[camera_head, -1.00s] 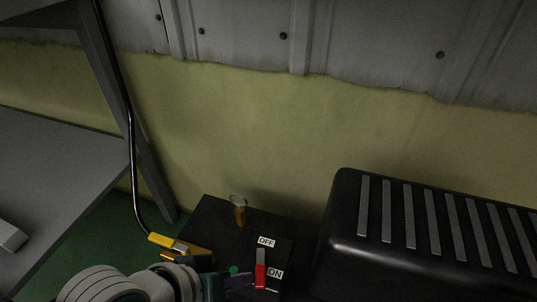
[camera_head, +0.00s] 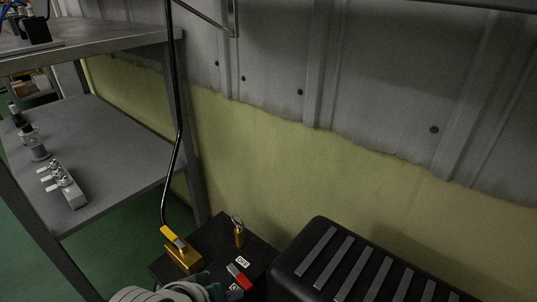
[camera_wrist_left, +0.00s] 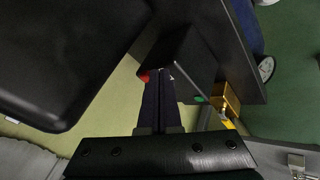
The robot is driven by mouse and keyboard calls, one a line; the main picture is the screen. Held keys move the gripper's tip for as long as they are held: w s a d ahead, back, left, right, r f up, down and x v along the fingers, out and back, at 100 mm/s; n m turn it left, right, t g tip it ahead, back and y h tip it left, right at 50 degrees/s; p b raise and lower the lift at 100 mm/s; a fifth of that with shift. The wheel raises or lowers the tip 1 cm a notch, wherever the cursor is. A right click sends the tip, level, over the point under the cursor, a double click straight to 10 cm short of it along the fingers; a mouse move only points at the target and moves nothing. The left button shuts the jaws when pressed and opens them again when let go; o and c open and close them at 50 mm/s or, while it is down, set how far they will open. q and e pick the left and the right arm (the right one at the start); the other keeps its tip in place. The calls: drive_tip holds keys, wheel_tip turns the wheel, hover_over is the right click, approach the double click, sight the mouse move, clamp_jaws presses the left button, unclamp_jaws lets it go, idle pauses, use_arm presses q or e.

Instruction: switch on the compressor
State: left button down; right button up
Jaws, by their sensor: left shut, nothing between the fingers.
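The compressor's dark switch box (camera_head: 215,240) stands at the bottom of the head view and also shows in the left wrist view (camera_wrist_left: 190,58). Its red-handled lever (camera_head: 240,277) lies between the OFF label (camera_head: 243,262) and the partly hidden ON label (camera_head: 233,287); I cannot tell its exact setting. My left gripper (camera_head: 215,291) is at the bottom edge, left of the lever, partly cut off. In the left wrist view my left gripper (camera_wrist_left: 159,76) is shut and empty, with the red handle (camera_wrist_left: 144,78) just beside its fingertips; contact is unclear. My right gripper is not in view.
A black ribbed housing (camera_head: 355,270) stands right of the box. A brass valve with a yellow handle (camera_head: 180,250) and a brass fitting (camera_head: 238,233) sit on the box. A grey shelf (camera_head: 100,150) is at left, with a wall behind.

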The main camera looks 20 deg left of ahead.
use_arm(q)
drive_tip(key=shift+w+a+r, duration=0.1)
drive_tip(key=shift+a, duration=1)
drive_tip(key=shift+w+d, duration=0.2)
drive_tip(key=shift+w, duration=0.1)
drive_tip(key=shift+w+a, duration=0.1)
drive_tip(key=shift+w, duration=0.05)
drive_tip(key=shift+w+a+b, duration=0.1)
drive_tip(key=shift+a+b, duration=0.2)
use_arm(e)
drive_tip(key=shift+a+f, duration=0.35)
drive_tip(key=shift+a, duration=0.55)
use_arm(q)
drive_tip(key=shift+d, duration=0.1)
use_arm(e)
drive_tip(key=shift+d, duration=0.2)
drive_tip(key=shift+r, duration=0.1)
